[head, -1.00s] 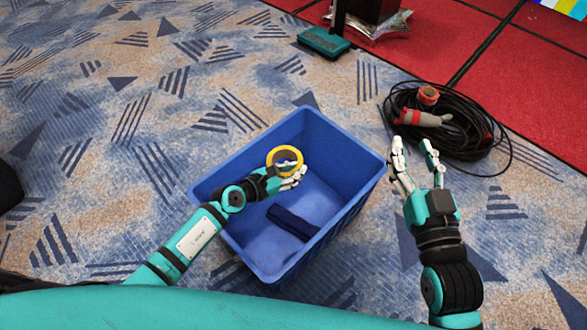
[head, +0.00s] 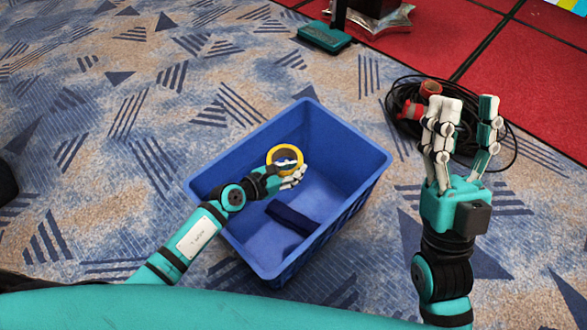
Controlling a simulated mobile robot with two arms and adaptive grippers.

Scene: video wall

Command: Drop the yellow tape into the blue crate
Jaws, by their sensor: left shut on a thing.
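The yellow tape (head: 270,154) is a ring held by my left gripper (head: 290,172) over the opening of the blue crate (head: 352,140). The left fingers are shut on the tape, and the ring faces the camera. The blue crate stands on the carpet with its open top up. My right gripper (head: 465,130) is empty and open to the right of the crate, fingers pointing up in the picture.
A dark blue item (head: 292,216) lies in the crate. A coiled black cable (head: 510,150) with red connectors (head: 411,110) lies behind my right gripper. A teal-based stand (head: 324,37) is at the back.

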